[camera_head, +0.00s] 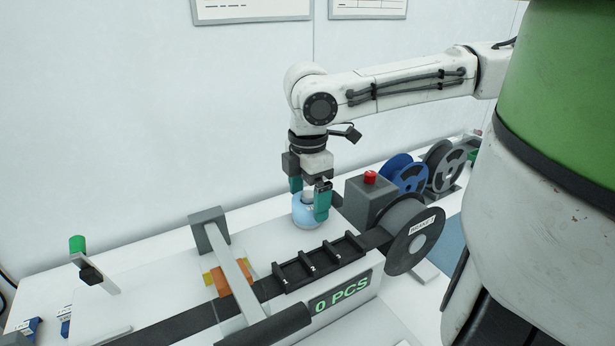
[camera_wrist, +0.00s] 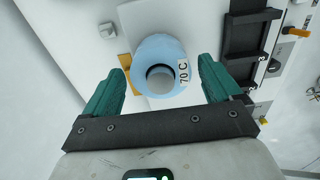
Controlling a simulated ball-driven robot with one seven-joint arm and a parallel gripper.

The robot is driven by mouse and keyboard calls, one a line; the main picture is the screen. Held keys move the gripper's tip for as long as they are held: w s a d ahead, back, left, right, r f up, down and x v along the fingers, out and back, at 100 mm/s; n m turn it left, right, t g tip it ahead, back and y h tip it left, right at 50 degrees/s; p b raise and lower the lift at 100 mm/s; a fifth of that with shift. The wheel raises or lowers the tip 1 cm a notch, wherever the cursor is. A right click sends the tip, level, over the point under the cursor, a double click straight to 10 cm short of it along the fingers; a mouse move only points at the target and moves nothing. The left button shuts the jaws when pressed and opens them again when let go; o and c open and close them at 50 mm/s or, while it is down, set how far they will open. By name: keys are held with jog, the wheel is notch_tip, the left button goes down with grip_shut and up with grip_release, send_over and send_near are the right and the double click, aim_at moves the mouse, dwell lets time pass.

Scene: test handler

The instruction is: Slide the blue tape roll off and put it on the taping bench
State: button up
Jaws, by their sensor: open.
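A light blue roll (camera_head: 305,214) sits around a pale grey post on the white machine top. In the wrist view the roll (camera_wrist: 143,78) carries a white label reading "70 C", and the post shows through its centre. My gripper (camera_head: 309,204) points down over the roll. Its green fingers are open, one on each side of the roll, with visible gaps in the wrist view (camera_wrist: 162,68). The roll is partly hidden behind a finger in the head view. I cannot tell which surface is the taping bench.
A black track with pockets (camera_head: 320,263) and a grey-black reel (camera_head: 414,238) lie in front and right. A grey box with a red button (camera_head: 370,178) stands close right of my gripper. Blue and grey reels (camera_head: 407,176) stand behind it. A grey lever frame (camera_head: 236,262) is at left.

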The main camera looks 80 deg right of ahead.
jog(key=shift+f, duration=0.7)
jog(key=shift+c, duration=0.3)
jog(key=c, duration=1)
jog(key=shift+o, duration=0.2)
jog(key=shift+r+p, duration=0.7)
jog(key=shift+p, duration=0.1)
jog(key=shift+r+p, duration=2.85)
